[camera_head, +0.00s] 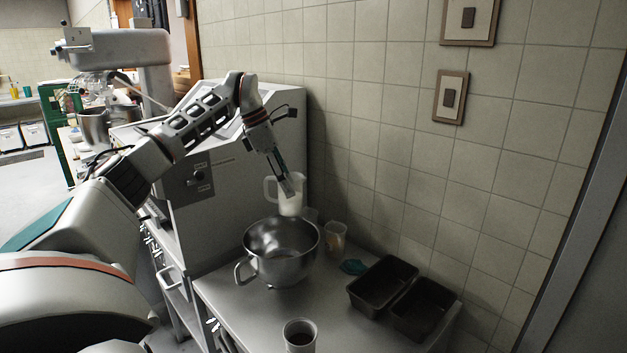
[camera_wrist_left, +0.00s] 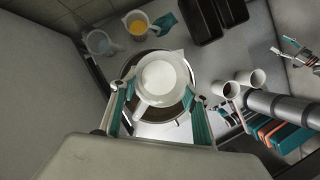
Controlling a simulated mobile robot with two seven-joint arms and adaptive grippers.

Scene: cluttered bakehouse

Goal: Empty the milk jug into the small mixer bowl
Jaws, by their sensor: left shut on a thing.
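My left gripper (camera_head: 288,187) is shut on the milk jug (camera_head: 291,204), a pale jug with its handle toward the left. The jug is held above the far side of the small mixer bowl (camera_head: 268,270), a shiny metal bowl with a side handle, and looks about upright. In the left wrist view the jug (camera_wrist_left: 150,98) sits between my left fingers (camera_wrist_left: 158,112), with white milk showing in its mouth. The bowl is largely hidden beneath it there. My right gripper (camera_wrist_left: 284,48) appears at the right edge of that view, seemingly open and empty.
A clear measuring jug (camera_head: 335,238), a teal cloth (camera_head: 354,267) and two dark tins (camera_head: 383,284) (camera_head: 424,306) are right of the bowl. A cup (camera_head: 300,337) stands near the front. A large grey machine (camera_head: 230,185) rises at left; the tiled wall is behind.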

